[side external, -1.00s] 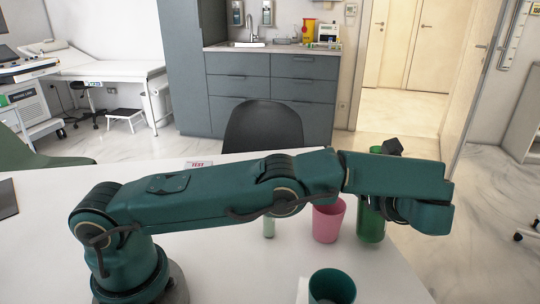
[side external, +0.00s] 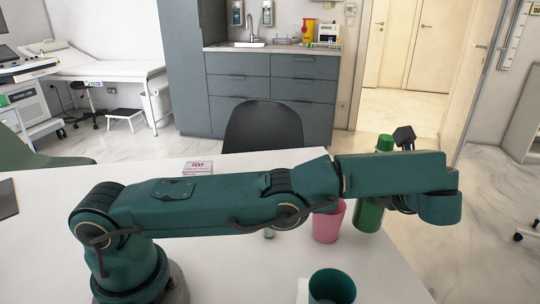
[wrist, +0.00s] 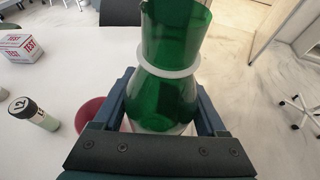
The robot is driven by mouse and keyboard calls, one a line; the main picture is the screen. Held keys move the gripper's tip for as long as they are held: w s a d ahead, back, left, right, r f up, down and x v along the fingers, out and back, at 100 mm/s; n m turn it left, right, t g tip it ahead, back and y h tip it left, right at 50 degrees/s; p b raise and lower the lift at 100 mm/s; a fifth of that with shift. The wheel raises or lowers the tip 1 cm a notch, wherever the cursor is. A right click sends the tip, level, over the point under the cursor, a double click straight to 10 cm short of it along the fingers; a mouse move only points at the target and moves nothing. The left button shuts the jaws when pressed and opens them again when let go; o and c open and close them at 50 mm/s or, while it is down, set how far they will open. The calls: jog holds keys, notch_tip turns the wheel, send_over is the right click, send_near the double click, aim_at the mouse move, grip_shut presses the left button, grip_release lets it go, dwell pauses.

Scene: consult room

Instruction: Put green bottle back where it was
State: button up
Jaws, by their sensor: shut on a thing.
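The green bottle (side external: 368,216) is in my gripper at the right side of the white table. Its top shows above my forearm in the side view, its middle is hidden behind the arm, and its lower part shows below. In the wrist view the bottle (wrist: 162,97) stands between the two fingers, with a pale ring around its neck. My gripper (wrist: 165,108) is shut on its body. The bottle looks slightly raised off the table and leans a little right in the side view; the exact gap under it cannot be told.
A pink cup (side external: 328,222) stands close left of the bottle. A teal cup (side external: 332,286) is at the front. A small vial (wrist: 35,114) stands left of the pink cup, and a TEST box (side external: 198,167) lies farther back. The table's right edge is near the bottle.

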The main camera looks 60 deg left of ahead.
aim_at(383, 136)
jog(key=shift+m+t+h, duration=0.6)
jog(key=shift+m+t, duration=0.3)
jog(key=r, duration=0.7)
jog(key=shift+w+a+r, duration=0.35)
jog(key=shift+w, duration=0.05)
jog(key=s+a+r+m+t+h, duration=0.3)
jog(key=s+a+r+m+h, duration=0.15)
jog(key=s+r, duration=0.5)
jog(key=s+a+f+n+g+y, duration=0.2)
jog(key=s+a+f+n+g, duration=0.25)
jog(key=a, duration=0.45)
jog(key=s+a+f+n+g+y, duration=0.25)
jog(key=s+a+n+g, duration=0.2)
jog(key=s+a, duration=0.35)
jog(key=s+a+f+n+g+y, duration=0.3)
jog(key=s+a+n+g, duration=0.15)
jog(key=s+a, duration=0.35)
jog(key=w+d+f, duration=0.3)
jog(key=w+f, duration=0.7)
jog(key=w, duration=0.2)
jog(key=shift+d+f, duration=0.35)
